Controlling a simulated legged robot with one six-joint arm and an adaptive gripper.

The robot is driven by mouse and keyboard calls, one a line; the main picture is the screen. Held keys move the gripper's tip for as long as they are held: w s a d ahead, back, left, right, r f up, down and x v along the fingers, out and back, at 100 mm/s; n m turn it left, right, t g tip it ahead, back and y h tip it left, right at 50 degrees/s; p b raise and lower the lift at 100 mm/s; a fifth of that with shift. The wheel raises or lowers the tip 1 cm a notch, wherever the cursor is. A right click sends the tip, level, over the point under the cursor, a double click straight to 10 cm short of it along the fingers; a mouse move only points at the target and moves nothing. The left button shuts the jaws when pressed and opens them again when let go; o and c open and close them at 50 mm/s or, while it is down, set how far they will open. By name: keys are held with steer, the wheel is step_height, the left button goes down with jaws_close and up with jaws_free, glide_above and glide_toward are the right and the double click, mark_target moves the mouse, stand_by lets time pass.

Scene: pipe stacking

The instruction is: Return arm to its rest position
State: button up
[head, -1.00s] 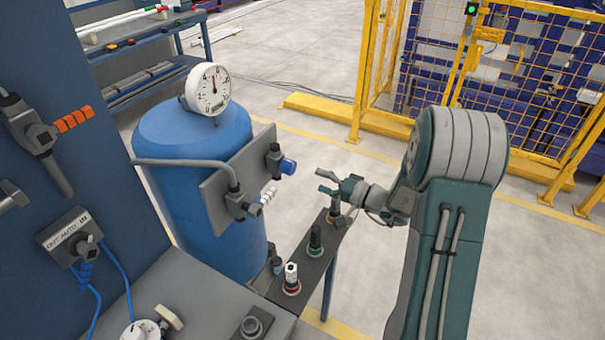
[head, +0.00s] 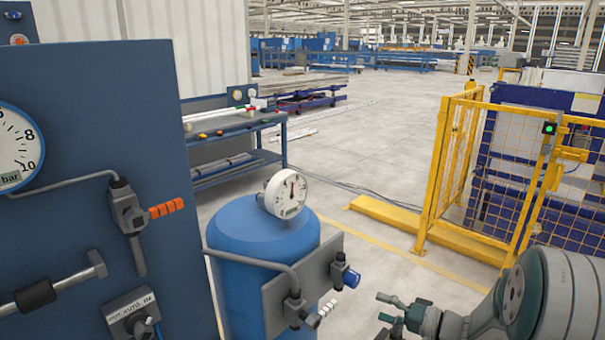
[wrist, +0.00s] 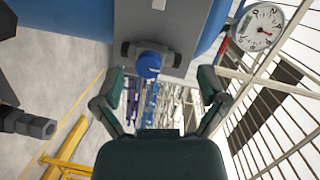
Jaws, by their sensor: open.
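My gripper (head: 388,315) is at the lower right of the head view, to the right of the blue tank. Its two fingers are spread apart and nothing is between them. In the wrist view my gripper (wrist: 165,85) shows open and empty, with a blue knob (wrist: 149,64) on a grey plate showing above and between the fingers. The same blue knob (head: 351,278) shows in the head view, apart from the fingers. My arm is folded low at the right edge, and its lower part is out of the picture.
The blue tank (head: 255,240) carries a white gauge (head: 286,193) and a grey plate (head: 300,290) with fittings. A dark blue panel (head: 95,90) stands at the left. A yellow fence (head: 450,180) stands at the right. Open floor (head: 370,150) lies between the shelf (head: 240,150) and the fence.

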steer(key=s+a+r+n+g+h, duration=0.45)
steer(key=s+a+g, duration=0.45)
steer(key=s, duration=0.5)
steer(key=s+d+r+t+h, duration=0.4)
steer(key=s+r+h, duration=0.1)
steer(key=s+h, duration=0.4)
steer(key=shift+s+d+r+t, duration=0.15)
steer(key=shift+s+r+t, duration=0.2)
steer(key=shift+s+t, duration=0.1)
